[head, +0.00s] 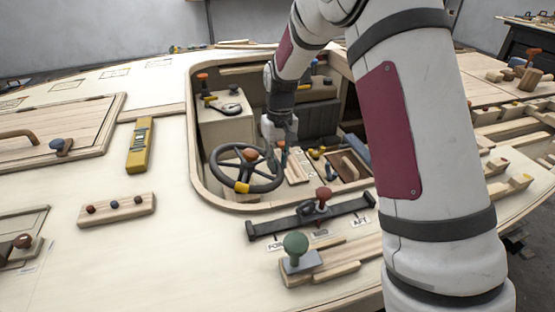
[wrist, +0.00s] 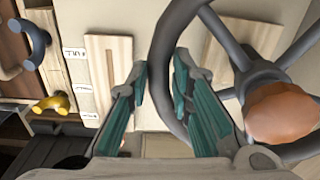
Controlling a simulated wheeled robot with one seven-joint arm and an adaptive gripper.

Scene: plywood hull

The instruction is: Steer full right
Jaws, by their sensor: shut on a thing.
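The dark grey steering wheel (head: 222,172) sits in the cockpit recess in the head view, with an orange-brown hub knob (head: 249,155) and a yellow mark (head: 242,187) at the lower rim. My gripper (head: 281,158) is at the wheel's right side. In the wrist view the wheel's rim (wrist: 160,75) runs between the two teal-padded fingers of my gripper (wrist: 160,85), which are shut on it. The hub knob (wrist: 281,112) and spokes show to the right. The yellow mark is not in the wrist view.
A black slide lever with a red knob (head: 323,193) and a green-knobbed lever (head: 295,244) stand in front of the recess. A yellow level (head: 140,145) lies left. The recess rim (head: 197,150) surrounds the wheel. Yellow (wrist: 52,103) and blue (wrist: 35,42) handles show at the wrist view's left.

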